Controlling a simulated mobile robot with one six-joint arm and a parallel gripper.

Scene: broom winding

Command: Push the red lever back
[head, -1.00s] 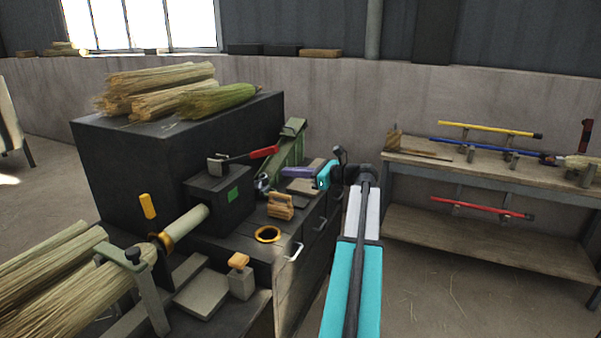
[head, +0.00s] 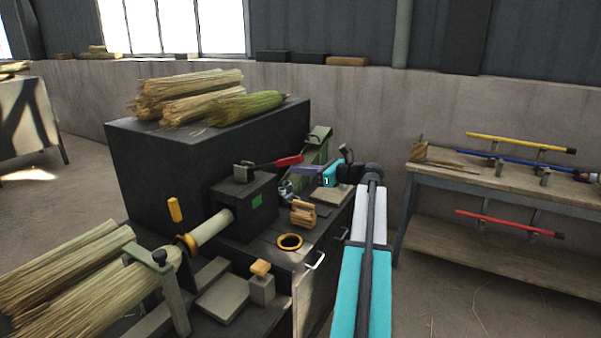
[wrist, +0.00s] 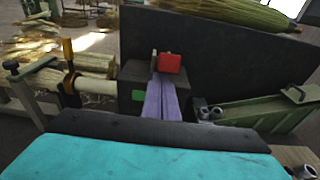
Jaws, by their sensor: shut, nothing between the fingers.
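The red lever (head: 289,160) has a dark rod and a red grip. It sticks out to the right from the top of a black box (head: 230,200) on the machine. In the wrist view the red grip (wrist: 169,63) is straight ahead, seen end-on. My gripper (head: 294,171) has purple fingers, shut and empty, just right of and slightly below the grip in the head view. In the wrist view the shut fingers (wrist: 161,78) point at the box, with their tips just below the red grip. I cannot tell whether they touch it.
A green sloped metal part (head: 316,148) stands right behind my gripper. A wooden block (head: 303,213) and a yellow ring (head: 289,242) lie on the machine top below. Straw bundles (head: 190,95) lie on the black cabinet. A workbench (head: 510,195) is at the right.

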